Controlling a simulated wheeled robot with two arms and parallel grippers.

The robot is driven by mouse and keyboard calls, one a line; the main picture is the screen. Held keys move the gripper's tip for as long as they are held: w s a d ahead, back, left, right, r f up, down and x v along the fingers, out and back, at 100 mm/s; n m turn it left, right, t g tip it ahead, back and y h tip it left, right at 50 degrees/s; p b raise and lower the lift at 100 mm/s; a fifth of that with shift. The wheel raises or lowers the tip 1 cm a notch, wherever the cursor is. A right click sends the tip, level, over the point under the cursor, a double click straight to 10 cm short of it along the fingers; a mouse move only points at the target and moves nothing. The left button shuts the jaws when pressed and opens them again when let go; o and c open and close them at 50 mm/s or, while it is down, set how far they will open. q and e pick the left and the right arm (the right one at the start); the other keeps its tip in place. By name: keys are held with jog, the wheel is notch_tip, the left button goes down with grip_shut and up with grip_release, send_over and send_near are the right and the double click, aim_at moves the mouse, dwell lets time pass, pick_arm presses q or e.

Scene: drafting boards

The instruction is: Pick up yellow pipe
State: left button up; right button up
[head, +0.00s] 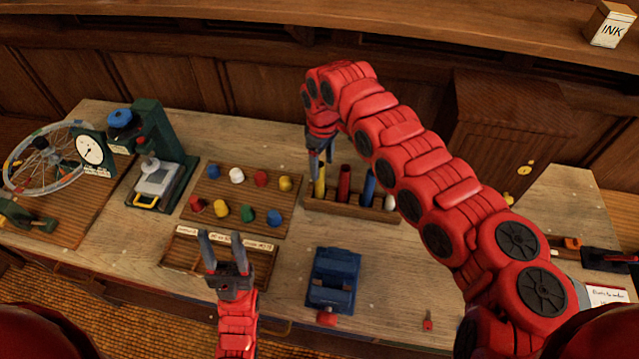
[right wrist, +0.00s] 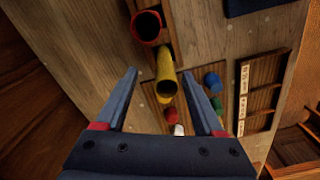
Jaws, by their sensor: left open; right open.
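The yellow pipe (head: 320,182) stands upright in a wooden rack (head: 350,211), at its left end. In the right wrist view the yellow pipe (right wrist: 165,75) shows between the fingers, with its open top towards the camera. My right gripper (head: 318,165) is open, just above and around the top of the pipe in the picture; I cannot tell whether it touches. It also shows in the right wrist view (right wrist: 167,85). My left gripper (head: 222,240) is open and empty, over the labelled wooden tray (head: 180,262).
A red pipe (head: 344,183) and a blue pipe (head: 369,187) stand beside the yellow one in the rack. A board (head: 243,207) with several coloured caps lies to the left. A blue vise (head: 333,278) stands in front. My right arm covers the table's right middle.

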aim_at(320, 180)
jog(key=shift+s+a+f, duration=0.1)
jog(key=shift+f, duration=0.8)
jog(key=f, duration=0.1)
jog(key=f+b, duration=0.1)
jog(key=f, duration=0.2)
jog(key=shift+s+a+f+b, duration=0.1)
jog(key=shift+a+f+b, duration=0.2)
jog(key=shift+f+b, duration=0.05)
jog(key=shift+r, duration=0.1)
jog(key=shift+c, duration=0.6)
grip_shut()
